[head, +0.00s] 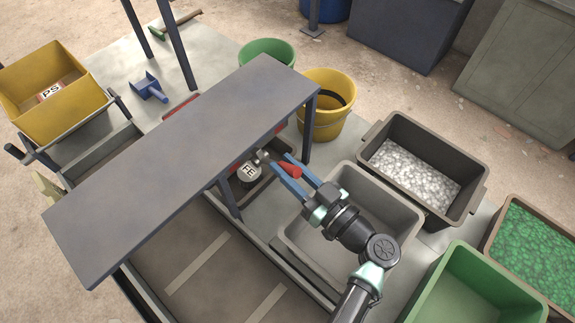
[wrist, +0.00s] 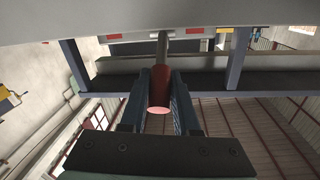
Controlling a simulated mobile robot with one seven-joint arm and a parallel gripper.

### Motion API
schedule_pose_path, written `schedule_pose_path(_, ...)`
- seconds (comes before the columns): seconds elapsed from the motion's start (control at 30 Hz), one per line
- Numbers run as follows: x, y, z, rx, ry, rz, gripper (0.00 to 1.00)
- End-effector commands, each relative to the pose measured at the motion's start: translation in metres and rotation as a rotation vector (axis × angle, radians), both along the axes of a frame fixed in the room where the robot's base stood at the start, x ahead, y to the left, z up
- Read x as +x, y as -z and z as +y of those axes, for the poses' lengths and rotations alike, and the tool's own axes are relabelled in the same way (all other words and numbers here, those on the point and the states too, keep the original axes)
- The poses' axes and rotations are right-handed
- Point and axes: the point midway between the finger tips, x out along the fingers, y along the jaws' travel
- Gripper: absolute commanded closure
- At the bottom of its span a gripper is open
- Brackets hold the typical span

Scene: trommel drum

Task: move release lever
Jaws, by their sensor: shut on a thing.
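The release lever (head: 290,171) has a red grip on a grey metal rod and sticks out near the right end of the dark grey tabletop. My gripper (head: 289,175) is shut on the red grip, with one blue finger on each side of it. In the wrist view, the lever (wrist: 160,88) stands between the two fingers of my gripper (wrist: 160,105), its round pink end toward the camera. Its rod runs up to the underside of a pale surface.
The dark tabletop (head: 190,160) stands beside my gripper on metal legs. A grey bin (head: 300,248) lies below my arm. A dark bin of pale pellets (head: 470,157), a yellow bucket (head: 322,128) and a green bin (head: 455,262) stand around.

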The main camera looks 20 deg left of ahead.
Motion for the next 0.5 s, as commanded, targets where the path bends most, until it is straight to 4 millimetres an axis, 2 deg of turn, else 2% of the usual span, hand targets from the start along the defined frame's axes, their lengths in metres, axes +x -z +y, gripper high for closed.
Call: schedule_pose_path(0.5, 0.0011, -0.0083, 0.0025, -0.056, 0.0, 0.017, 1.0)
